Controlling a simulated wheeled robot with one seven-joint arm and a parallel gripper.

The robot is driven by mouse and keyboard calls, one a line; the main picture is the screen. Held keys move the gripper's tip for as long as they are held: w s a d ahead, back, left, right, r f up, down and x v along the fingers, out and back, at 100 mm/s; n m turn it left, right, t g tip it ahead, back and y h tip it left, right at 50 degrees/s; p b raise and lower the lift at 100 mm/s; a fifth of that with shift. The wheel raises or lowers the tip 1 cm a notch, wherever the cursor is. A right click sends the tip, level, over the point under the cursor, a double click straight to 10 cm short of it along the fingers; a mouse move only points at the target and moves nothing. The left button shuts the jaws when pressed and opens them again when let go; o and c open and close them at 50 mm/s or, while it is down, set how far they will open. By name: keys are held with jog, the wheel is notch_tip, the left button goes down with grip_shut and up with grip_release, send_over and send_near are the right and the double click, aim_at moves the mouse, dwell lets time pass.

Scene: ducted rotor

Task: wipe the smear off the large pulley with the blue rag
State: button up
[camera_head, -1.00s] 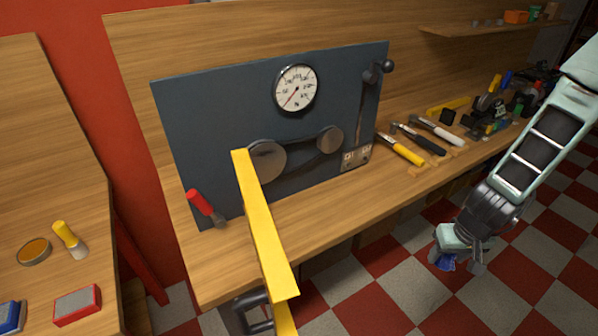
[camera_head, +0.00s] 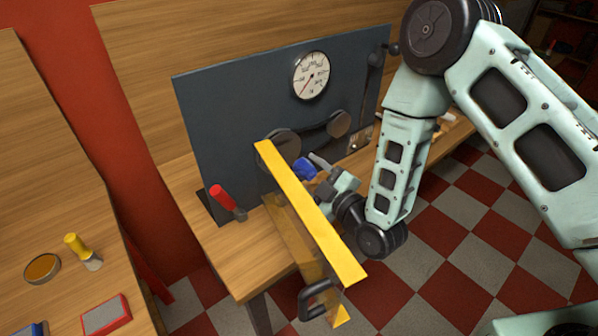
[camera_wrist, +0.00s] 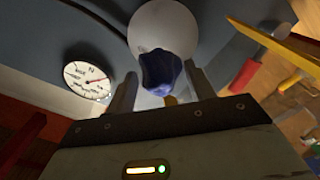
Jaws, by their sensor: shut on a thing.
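The large pulley (camera_head: 283,143) is a grey disc on the dark blue panel, partly behind a yellow bar in the head view. In the wrist view the pulley (camera_wrist: 163,24) is a pale disc just beyond the rag. My gripper (camera_head: 318,176) is shut on the blue rag (camera_head: 305,168), close in front of the pulley's lower right. In the wrist view the bunched rag (camera_wrist: 162,72) sits between the fingers and overlaps the pulley's lower part. I cannot tell whether rag and pulley touch. No smear can be made out.
A yellow bar (camera_head: 310,212) with a black handle stands in front of the panel, close to my gripper. A red-handled tool (camera_head: 222,197) is at the panel's lower left. A gauge (camera_head: 311,75) and a smaller pulley (camera_head: 339,123) are on the panel.

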aim_at(298, 175)
jog(key=s+a+r+y, duration=0.1)
jog(key=s+a+r+n+y, duration=0.1)
jog(key=shift+s+a+r, duration=0.15)
jog(key=shift+a, duration=0.2)
jog(key=x, duration=0.4)
jog(key=p+x, duration=0.1)
jog(key=shift+w+f, duration=0.3)
jog(key=shift+w, duration=0.2)
jog(key=shift+b+x, duration=0.45)
jog(key=shift+x, duration=0.55)
jog(key=shift+d+f, duration=0.1)
jog(key=shift+w+d+b, duration=0.35)
jog(key=shift+w+d, duration=0.15)
jog(key=shift+d, duration=0.3)
jog(key=shift+w+d+b, duration=0.35)
jog(key=shift+w+d, duration=0.15)
jog(key=shift+d, duration=0.3)
jog(key=shift+w+d+b, duration=0.45)
jog(key=shift+w+d, duration=0.15)
jog(key=shift+d, duration=0.15)
jog(key=shift+w+d+b, duration=0.45)
jog(key=shift+w+d, duration=0.1)
jog(key=shift+d, duration=0.2)
jog(key=shift+f, duration=0.1)
jog(key=shift+b, duration=0.3)
